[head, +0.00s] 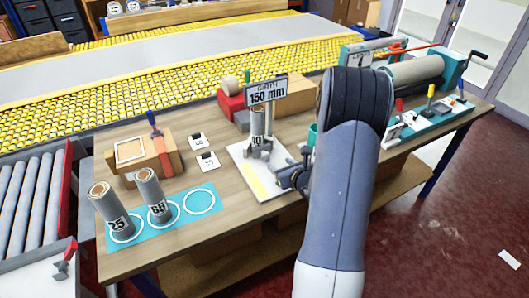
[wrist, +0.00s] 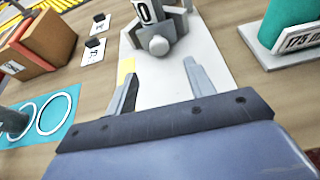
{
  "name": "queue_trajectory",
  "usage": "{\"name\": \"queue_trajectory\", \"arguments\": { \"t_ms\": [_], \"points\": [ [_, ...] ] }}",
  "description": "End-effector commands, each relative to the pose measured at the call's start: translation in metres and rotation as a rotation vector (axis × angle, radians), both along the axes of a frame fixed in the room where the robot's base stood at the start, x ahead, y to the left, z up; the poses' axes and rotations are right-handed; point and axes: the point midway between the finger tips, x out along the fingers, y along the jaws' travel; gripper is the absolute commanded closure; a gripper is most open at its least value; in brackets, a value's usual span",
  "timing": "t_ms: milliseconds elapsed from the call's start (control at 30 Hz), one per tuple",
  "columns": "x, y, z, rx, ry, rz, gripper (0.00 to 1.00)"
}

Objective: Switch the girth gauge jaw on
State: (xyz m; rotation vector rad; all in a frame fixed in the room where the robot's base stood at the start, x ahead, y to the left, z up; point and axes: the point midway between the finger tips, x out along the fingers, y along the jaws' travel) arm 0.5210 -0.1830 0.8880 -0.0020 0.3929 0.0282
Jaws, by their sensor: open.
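The girth gauge stands on a white base plate (head: 250,181) in the middle of the bench, under a sign (head: 266,91) reading 150 mm. A grey labelled roll (head: 258,123) stands upright in it. In the wrist view, the grey jaw part (wrist: 178,22) with a pale round knob (wrist: 158,45) is at top centre, in front of the roll's label. My gripper (wrist: 162,82) is open and empty, its two fingers apart over the white plate (wrist: 165,77), short of the knob. In the head view my arm hides part of the gripper (head: 288,179) beside the gauge.
Two rolls (head: 113,208) (head: 151,195) stand on a blue mat with white rings; its right ring (head: 198,201) is empty. A wooden box (head: 145,162) and two small cards (head: 207,161) lie left of the gauge. A teal stand (wrist: 283,40) marked 175 is close on the right.

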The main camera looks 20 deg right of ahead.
Motion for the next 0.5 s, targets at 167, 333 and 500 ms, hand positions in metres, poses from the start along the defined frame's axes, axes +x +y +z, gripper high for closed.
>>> {"name": "queue_trajectory", "arguments": {
  "t_ms": [167, 333, 500],
  "points": [
    [0.025, 0.003, -0.009, -0.002, 0.000, 0.006, 0.49],
    [0.054, 0.004, -0.021, -0.002, 0.001, 0.008, 0.49],
    [0.077, 0.005, -0.031, -0.003, 0.001, 0.008, 0.49]
  ]
}}
